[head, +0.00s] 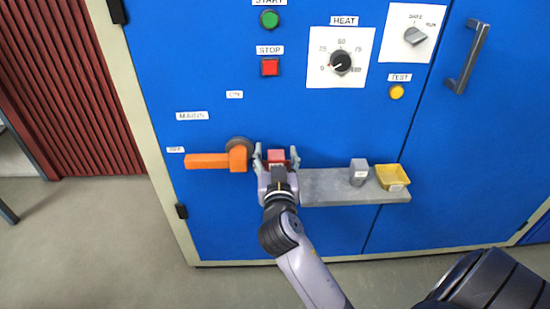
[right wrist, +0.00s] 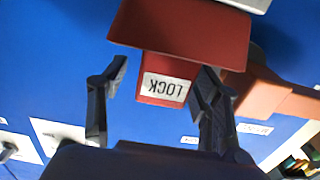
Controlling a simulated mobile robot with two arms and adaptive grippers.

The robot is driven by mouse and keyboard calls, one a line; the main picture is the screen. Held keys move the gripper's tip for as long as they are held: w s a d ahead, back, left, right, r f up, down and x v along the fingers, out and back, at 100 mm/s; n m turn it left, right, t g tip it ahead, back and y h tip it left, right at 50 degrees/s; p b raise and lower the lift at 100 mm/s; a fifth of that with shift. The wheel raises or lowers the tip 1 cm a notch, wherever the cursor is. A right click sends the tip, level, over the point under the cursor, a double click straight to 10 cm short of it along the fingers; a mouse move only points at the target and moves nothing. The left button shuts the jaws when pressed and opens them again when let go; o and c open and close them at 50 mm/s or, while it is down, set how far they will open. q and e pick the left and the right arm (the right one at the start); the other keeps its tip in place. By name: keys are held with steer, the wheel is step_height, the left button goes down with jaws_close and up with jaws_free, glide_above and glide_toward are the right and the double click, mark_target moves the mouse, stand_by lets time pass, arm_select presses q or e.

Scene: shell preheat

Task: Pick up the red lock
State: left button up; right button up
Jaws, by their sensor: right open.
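The red lock (head: 276,154) is at the left end of the grey shelf on the blue cabinet, between the fingers of my right gripper (head: 276,160). In the right wrist view the lock (right wrist: 164,89) shows a white label reading LOCK, upside down in the picture. A wider dark red piece (right wrist: 182,28) adjoins it; I cannot tell whether it is part of the lock or a holder under it. The right gripper's fingers (right wrist: 161,80) are open, one on each side of the lock, with a visible gap on the left. My left gripper is not in view.
An orange handle (head: 208,161) juts out just left of the gripper. The grey shelf (head: 325,186) also bears a grey block (head: 358,173) and a yellow tray (head: 393,177) to the right. Knobs and buttons are above. The shelf's middle is clear.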

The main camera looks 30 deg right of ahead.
steer(key=shift+s+a+r, duration=0.15)
steer(key=shift+c, duration=0.5)
steer(key=c, duration=1.2)
steer(key=shift+r, duration=0.1)
